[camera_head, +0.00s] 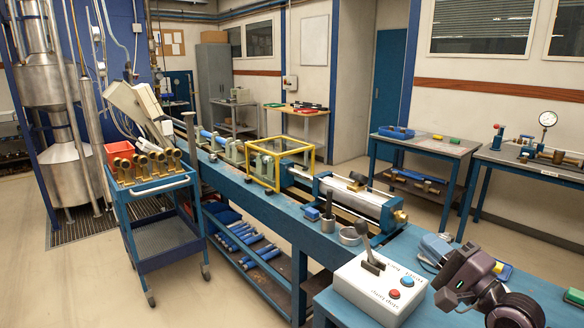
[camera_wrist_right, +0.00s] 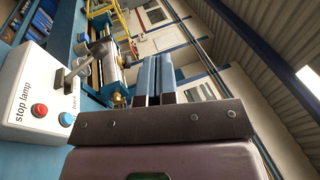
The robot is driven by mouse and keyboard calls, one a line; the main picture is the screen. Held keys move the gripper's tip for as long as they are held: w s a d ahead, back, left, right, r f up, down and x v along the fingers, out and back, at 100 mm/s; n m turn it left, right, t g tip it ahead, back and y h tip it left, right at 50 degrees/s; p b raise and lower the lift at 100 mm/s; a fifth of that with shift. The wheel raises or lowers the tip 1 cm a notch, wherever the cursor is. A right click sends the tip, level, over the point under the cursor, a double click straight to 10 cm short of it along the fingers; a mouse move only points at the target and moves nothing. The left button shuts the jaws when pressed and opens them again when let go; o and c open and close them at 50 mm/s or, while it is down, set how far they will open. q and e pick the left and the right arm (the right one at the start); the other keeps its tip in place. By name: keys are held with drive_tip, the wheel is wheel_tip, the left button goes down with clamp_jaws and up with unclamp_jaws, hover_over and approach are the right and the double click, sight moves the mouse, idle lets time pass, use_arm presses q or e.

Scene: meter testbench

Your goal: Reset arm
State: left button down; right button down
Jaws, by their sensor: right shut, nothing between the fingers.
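My right gripper (camera_head: 434,249) is at the lower right of the head view, past the right side of the white control box and above the blue bench. In the right wrist view its two blue-grey fingers (camera_wrist_right: 156,78) lie close together, shut with nothing held. The white control box (camera_head: 354,290) has a black lever, a red button (camera_head: 394,294) and a blue button (camera_head: 408,281). In the right wrist view the box (camera_wrist_right: 28,90) is to the left of the fingers, apart from them. My left gripper is not in view.
The long blue bench (camera_head: 290,216) carries a metal cylinder fixture (camera_head: 350,197) and a yellow frame (camera_head: 279,162). A blue trolley (camera_head: 160,184) with brass fittings stands at left. Side tables (camera_head: 430,146) stand at right, across open floor.

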drive_tip(key=s+f+n+g+h, duration=0.2)
drive_tip(key=s+f, duration=0.5)
drive_tip(key=f, duration=0.5)
drive_tip(key=s+d+f+n+g+h, duration=0.1)
drive_tip(key=s+f+n+g+h, duration=0.1)
drive_tip(key=s+f+n+h, duration=0.3)
drive_tip(key=s+d+f+n+g+h, duration=0.1)
drive_tip(key=s+f+n+h, duration=0.3)
drive_tip(key=s+f, duration=0.6)
wheel_tip(320, 180, down, 9)
drive_tip(key=shift+s+f+n+g, duration=0.15)
drive_tip(key=shift+s+n+g, duration=0.2)
drive_tip(key=shift+n+g, duration=0.55)
